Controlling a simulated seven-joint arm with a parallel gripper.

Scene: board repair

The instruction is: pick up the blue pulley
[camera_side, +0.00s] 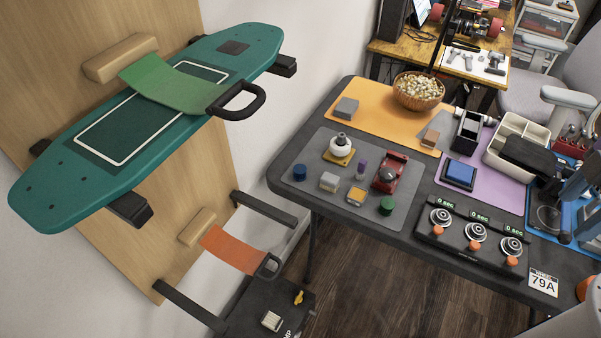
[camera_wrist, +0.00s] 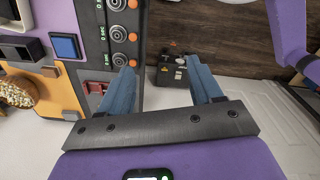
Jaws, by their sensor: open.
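The blue pulley (camera_side: 300,172) is a small dark blue cylinder on the left part of the grey mat (camera_side: 325,143) in the side view. I cannot make it out in the wrist view. My gripper (camera_wrist: 163,70) shows in the wrist view with two blue fingers spread apart. Nothing is between the fingers, and they are away from the pulley. I cannot clearly identify my gripper in the side view.
On the mat stand a white round part on a yellow base (camera_side: 340,149), a red car (camera_side: 389,172), a green cylinder (camera_side: 387,206) and small blocks. A control box with dials (camera_side: 475,238) and a blue button (camera_side: 459,173) lie to the right. The teal board (camera_side: 150,110) stands left.

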